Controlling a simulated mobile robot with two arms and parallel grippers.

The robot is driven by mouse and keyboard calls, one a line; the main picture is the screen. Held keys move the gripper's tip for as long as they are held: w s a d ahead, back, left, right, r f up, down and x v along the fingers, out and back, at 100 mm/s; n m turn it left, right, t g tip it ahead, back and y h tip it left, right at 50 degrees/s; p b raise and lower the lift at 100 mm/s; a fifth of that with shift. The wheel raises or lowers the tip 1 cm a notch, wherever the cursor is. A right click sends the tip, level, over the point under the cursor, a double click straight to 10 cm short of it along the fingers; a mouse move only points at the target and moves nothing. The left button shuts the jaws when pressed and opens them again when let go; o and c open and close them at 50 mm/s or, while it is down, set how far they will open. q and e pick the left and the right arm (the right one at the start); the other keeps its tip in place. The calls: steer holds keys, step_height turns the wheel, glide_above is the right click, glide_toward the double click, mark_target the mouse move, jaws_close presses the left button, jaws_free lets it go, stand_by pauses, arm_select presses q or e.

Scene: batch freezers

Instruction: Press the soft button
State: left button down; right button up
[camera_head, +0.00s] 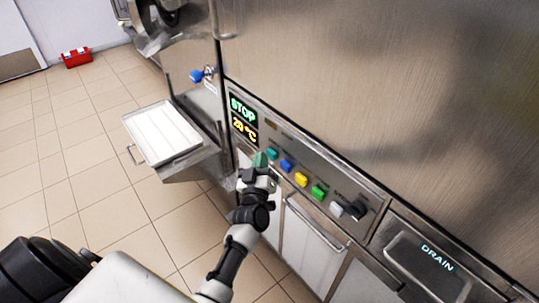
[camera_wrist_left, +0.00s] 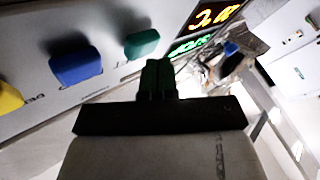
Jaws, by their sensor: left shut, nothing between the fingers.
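A row of coloured buttons sits on the machine's sloping control panel. The teal button (camera_head: 271,153) is the nearest to the display; it also shows in the left wrist view (camera_wrist_left: 142,43). Beside it are a blue button (camera_head: 286,166), a yellow button (camera_head: 301,179) and a green button (camera_head: 318,192). The labels are too small or cut off to read, so I cannot tell which one is soft. My left gripper (camera_head: 260,160) is shut and empty, its fingertips close beside the teal button. I cannot tell whether they touch. My right gripper is not in view.
The display (camera_head: 243,119) reads STOP and 20 °C. A black knob (camera_head: 356,208) and a DRAIN panel (camera_head: 437,257) lie to the right. A metal tray (camera_head: 133,127) with a white surface juts out at left. Tiled floor is open on the left, with a red box (camera_head: 76,57) far back.

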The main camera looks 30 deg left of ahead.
arm_select(q)
steer(key=shift+w+d, duration=0.2)
steer(key=shift+w, duration=0.2)
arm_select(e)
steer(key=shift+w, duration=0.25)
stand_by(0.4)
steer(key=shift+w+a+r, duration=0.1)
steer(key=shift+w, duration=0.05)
arm_select(q)
steer(key=shift+s, duration=0.1)
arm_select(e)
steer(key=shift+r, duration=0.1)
arm_select(q)
steer(key=shift+s+a+p, duration=0.35)
steer(key=shift+s, duration=0.35)
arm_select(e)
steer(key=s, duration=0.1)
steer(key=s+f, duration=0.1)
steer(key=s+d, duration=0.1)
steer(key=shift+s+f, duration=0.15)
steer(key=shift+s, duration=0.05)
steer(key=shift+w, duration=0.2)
